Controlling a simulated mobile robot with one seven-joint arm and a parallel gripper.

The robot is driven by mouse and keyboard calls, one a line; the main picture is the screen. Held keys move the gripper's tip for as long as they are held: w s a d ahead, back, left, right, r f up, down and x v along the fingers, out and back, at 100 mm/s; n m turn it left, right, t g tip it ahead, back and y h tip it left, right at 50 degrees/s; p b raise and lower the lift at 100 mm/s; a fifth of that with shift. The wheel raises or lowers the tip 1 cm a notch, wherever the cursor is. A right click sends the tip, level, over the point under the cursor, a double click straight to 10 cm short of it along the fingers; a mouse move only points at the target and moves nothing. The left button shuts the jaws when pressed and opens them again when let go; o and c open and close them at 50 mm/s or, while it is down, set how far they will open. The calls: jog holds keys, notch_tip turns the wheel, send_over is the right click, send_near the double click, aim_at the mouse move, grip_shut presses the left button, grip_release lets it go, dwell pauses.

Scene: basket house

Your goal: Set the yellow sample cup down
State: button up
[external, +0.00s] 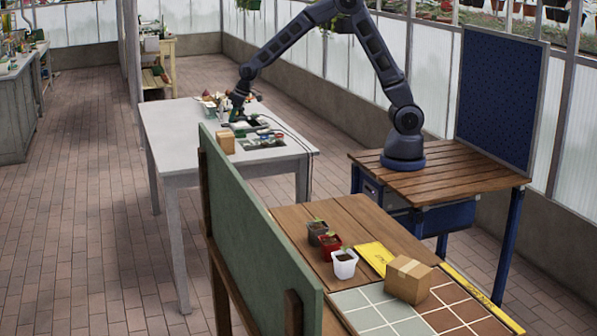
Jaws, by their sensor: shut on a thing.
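My gripper (238,113) is at the far grey table (178,119), pointing down just above a dark tray-like item (243,126) with a green edge. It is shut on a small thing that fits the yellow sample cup. The fingers and that thing are too small and dark here to make out its colour or whether its bottom touches anything. No other yellow cup can be told apart on the table.
Small bottles and jars (268,137), a cardboard box (226,142) and a cluster of small items (211,101) crowd around my gripper. The table's left part is bare. The near wooden table holds potted seedlings (344,263) and another box (409,279); a green board (255,230) stands beside it.

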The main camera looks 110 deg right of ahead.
jog(key=w+a+n+y, duration=0.1)
jog(key=w+a+n, duration=0.15)
jog(key=a, duration=1.05)
jog(key=w+a+n+y, duration=0.1)
jog(key=w+a+n, duration=0.15)
jog(key=a, duration=1.05)
jog(key=s+a+n+y, duration=0.1)
jog(key=s+a+n, duration=0.1)
jog(key=a, duration=1)
jog(key=s+a+n, duration=0.2)
jog(key=a, duration=1)
jog(key=shift+y, duration=0.3)
notch_tip(320, 180, down, 20)
jog(key=shift+a+r, duration=0.1)
jog(key=shift+a, duration=0.05)
jog(key=o, duration=1)
jog(key=shift+c, duration=0.2)
